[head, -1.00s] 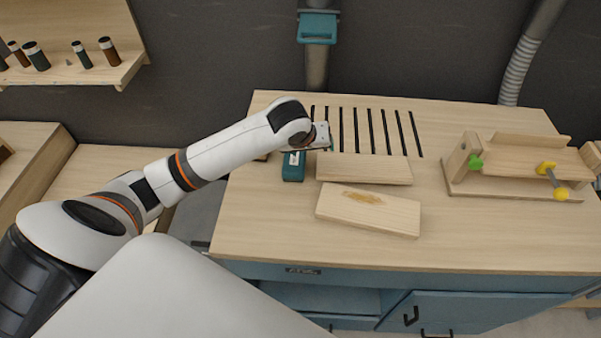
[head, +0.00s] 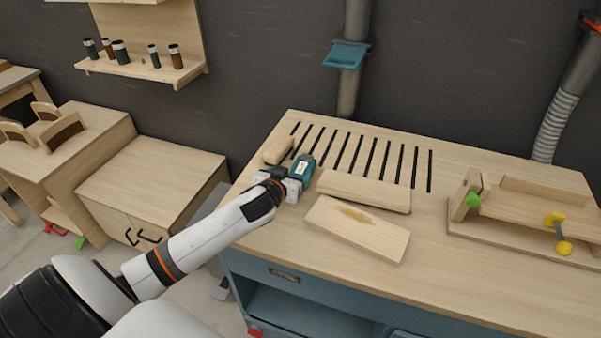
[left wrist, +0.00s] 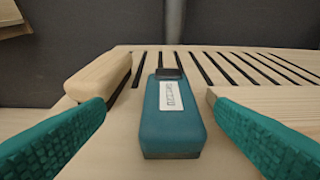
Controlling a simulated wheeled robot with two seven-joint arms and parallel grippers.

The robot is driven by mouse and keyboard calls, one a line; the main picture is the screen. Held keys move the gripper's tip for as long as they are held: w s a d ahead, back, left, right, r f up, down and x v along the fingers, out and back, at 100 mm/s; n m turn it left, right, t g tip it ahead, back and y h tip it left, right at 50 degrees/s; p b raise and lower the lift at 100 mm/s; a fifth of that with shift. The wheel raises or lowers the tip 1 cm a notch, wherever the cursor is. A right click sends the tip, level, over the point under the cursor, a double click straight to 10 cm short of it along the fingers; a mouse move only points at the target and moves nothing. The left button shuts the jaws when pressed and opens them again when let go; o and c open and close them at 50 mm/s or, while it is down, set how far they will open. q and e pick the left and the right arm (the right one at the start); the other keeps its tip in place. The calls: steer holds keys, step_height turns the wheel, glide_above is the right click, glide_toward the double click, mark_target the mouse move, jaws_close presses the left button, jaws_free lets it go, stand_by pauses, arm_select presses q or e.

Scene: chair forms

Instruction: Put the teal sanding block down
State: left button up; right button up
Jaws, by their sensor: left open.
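The teal sanding block (head: 302,166) rests on the workbench top, near its left end and by the black slots. In the left wrist view the block (left wrist: 170,132) has a white label and a dark underside, and it lies flat. My left gripper (head: 286,182) is just in front of the block. In the left wrist view its teal padded fingers (left wrist: 158,118) stand apart on either side of the block, with bare wood showing between each finger and the block. My right gripper is in neither view.
A wooden block with a dark base (head: 278,149) lies left of the sanding block. Two boards (head: 365,190) (head: 358,229) lie to the right, the nearer one with a brown stain. A wooden jig (head: 520,215) with green and yellow knobs stands farther right. The bench front (head: 440,290) is clear.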

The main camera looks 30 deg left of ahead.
mark_target(300, 170)
arm_select(q)
steer(key=shift+d+x, duration=0.25)
steer(key=shift+x, duration=0.95)
steer(key=shift+d+p+x, duration=0.15)
steer(key=shift+p+x, duration=0.1)
steer(key=shift+x, duration=0.9)
steer(key=shift+d+p+x, duration=0.2)
steer(key=shift+p+x, duration=0.05)
steer(key=shift+x, duration=0.9)
steer(key=shift+a+f, duration=0.1)
steer(key=c, duration=1.2)
